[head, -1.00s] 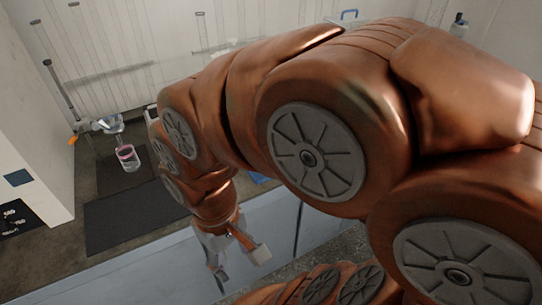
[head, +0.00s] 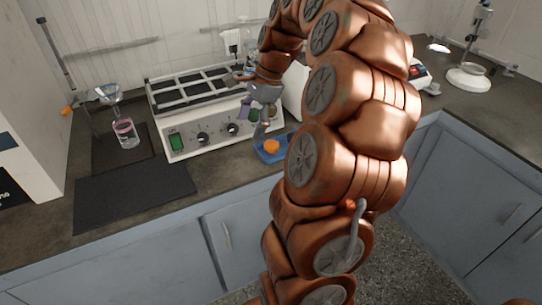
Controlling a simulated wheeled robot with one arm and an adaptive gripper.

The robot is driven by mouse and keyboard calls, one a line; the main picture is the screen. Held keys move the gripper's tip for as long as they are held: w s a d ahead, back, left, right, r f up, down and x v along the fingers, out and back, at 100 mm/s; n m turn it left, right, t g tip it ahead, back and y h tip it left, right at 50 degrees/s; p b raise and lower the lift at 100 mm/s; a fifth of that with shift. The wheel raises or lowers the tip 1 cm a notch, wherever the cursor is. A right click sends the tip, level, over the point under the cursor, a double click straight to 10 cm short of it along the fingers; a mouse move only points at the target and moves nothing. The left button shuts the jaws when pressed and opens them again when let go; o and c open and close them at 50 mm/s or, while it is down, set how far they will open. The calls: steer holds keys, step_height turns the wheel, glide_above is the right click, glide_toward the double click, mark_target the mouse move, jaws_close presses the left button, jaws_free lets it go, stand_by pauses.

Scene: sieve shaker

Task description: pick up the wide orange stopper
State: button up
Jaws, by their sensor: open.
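An orange stopper (head: 271,146) sits in a small blue tray (head: 284,156) on the dark counter, just in front of the shaker's right end. My gripper (head: 254,112) is open, above and slightly left of the stopper, close to the front right of the shaker. It appears apart from the stopper, and nothing shows between its fingers. Whether other stoppers lie in the tray is too small to tell.
The sieve shaker (head: 178,141) with its slotted top stands behind the tray. A flask of pink liquid (head: 126,133) stands under a funnel (head: 110,93) at left. A dark mat (head: 135,190) lies bare in front. A stand (head: 468,78) is at far right.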

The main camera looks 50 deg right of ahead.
mark_target(272, 144)
steer(key=s+d+f+m+t+b, duration=0.15)
steer(key=d+f+m, duration=0.3)
steer(key=d, duration=0.55)
steer(key=shift+m+g, duration=0.25)
steer(key=shift+m, duration=0.1)
steer(key=shift+x, duration=3.6)
steer(key=shift+s+d, duration=0.1)
steer(key=shift+d, duration=0.05)
steer(key=c, duration=1)
steer(key=shift+c, duration=0.2)
